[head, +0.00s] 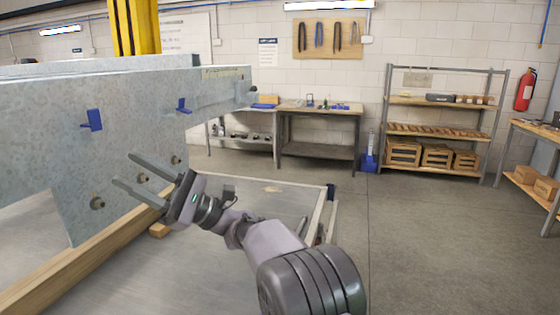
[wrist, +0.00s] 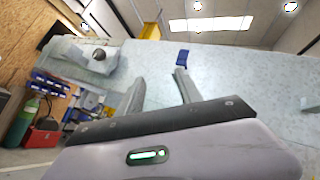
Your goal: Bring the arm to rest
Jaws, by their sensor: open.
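My gripper (head: 134,173) is open and empty in the head view, its two long fingers pointing left toward the grey metal trailer frame (head: 40,135). My arm reaches up and left from the bottom of the picture. The fingers overlap the frame's lower part in the picture; I cannot tell whether they touch it. In the wrist view the gripper (wrist: 160,85) has its fingers apart with nothing between them, and the pale frame (wrist: 225,75) fills the background. Blue clips (head: 92,121) and (head: 183,105) stick out of the frame, and bolts (head: 97,203) show below.
A wooden beam (head: 90,255) runs beneath the frame, and a low platform (head: 285,200) lies behind my arm. Workbenches (head: 320,110) and a shelf rack (head: 440,101) stand at the back wall. The floor (head: 430,230) at right is clear.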

